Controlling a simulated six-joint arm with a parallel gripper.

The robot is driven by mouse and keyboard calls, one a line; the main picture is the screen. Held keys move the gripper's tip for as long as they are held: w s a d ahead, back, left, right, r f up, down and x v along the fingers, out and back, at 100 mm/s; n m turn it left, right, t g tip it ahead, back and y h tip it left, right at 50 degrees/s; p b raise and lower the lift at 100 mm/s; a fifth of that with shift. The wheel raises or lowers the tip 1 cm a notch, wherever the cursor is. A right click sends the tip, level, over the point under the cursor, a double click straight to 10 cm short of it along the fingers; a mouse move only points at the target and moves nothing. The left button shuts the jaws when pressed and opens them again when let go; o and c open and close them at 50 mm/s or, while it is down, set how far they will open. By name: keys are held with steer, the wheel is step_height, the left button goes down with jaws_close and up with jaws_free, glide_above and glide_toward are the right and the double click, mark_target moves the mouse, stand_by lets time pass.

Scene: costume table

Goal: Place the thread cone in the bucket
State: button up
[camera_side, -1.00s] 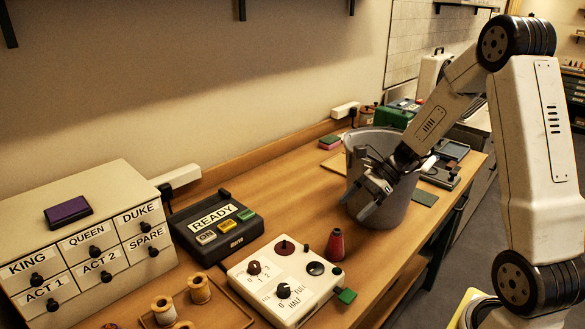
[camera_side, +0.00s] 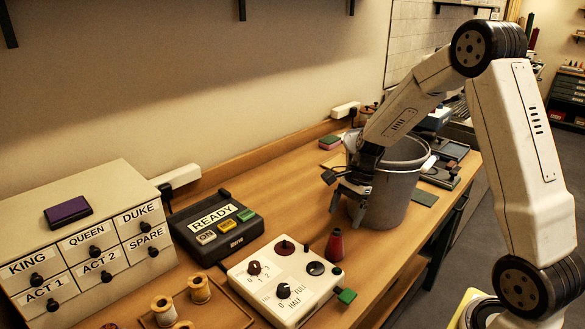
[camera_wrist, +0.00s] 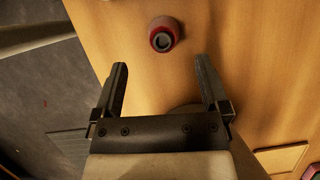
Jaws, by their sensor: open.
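The red thread cone (camera_side: 335,246) stands upright on the wooden table, just right of the white control box. In the wrist view the cone (camera_wrist: 164,34) is seen from above, past the fingertips and roughly between their lines. My gripper (camera_side: 346,212) is open and empty, above the table, behind and slightly right of the cone, apart from it. Its fingers (camera_wrist: 160,80) show spread in the wrist view. The grey bucket (camera_side: 402,200) stands upright behind the cone; my gripper and forearm hide part of its left side and rim.
The white control box (camera_side: 285,279) with knobs and a green tab lies close left of the cone. A dark READY box (camera_side: 215,226) and a labelled drawer cabinet (camera_side: 85,243) stand further left. Thread spools sit in a tray (camera_side: 232,314) at the front. The table's right edge is near the bucket.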

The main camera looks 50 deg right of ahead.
mark_target(336, 231)
steer(key=shift+x, duration=4)
steer(key=shift+w, duration=0.15)
jaws_close()
steer(key=shift+r, duration=0.1)
steer(key=shift+r, duration=0.8)
steer(key=s+a+r, duration=0.2)
steer(key=s+r, duration=0.9)
steer(key=s, duration=0.2)
steer(key=shift+s, duration=0.4)
